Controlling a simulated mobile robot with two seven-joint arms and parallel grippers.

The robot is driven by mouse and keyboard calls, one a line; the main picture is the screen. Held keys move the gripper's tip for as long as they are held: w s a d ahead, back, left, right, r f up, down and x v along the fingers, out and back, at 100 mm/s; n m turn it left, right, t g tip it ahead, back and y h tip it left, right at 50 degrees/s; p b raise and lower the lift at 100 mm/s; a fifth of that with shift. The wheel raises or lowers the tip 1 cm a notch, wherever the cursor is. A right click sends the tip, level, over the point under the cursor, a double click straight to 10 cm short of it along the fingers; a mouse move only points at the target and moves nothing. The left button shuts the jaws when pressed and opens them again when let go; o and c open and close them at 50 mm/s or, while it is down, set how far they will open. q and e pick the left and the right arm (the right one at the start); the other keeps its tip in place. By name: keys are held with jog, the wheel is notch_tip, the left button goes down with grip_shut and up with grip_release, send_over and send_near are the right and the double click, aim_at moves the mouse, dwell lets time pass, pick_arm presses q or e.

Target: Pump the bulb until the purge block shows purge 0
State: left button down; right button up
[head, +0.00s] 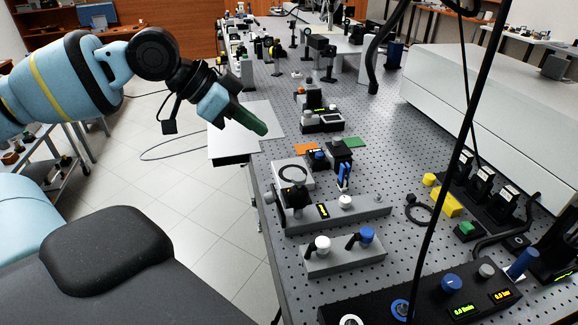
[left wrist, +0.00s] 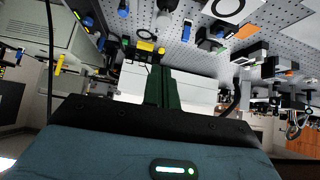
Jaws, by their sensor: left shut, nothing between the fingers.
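My left gripper (head: 250,121) has green fingers pressed together and empty. It hangs in the air near the left edge of the optics table, clear of the devices. In the left wrist view its shut fingers (left wrist: 163,88) point away from the camera. A grey block (head: 365,212) near the table's left edge carries a small lit yellow display (head: 323,211), too small to read, a white knob and a black fitting (head: 295,196). I cannot tell whether this is the purge block. No bulb is clearly recognisable. My right gripper is not in view.
A grey valve block (head: 345,262) with a white and a blue knob stands in front. A black panel (head: 430,305) with lit displays lies nearest. A black cable (head: 448,180) crosses the view. A long white housing (head: 490,110) stands at the right. Bare perforated tabletop lies mid-table.

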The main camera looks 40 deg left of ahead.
aim_at(303, 175)
pick_arm(q)
jog(key=shift+s, duration=0.1)
jog(key=shift+a, duration=0.1)
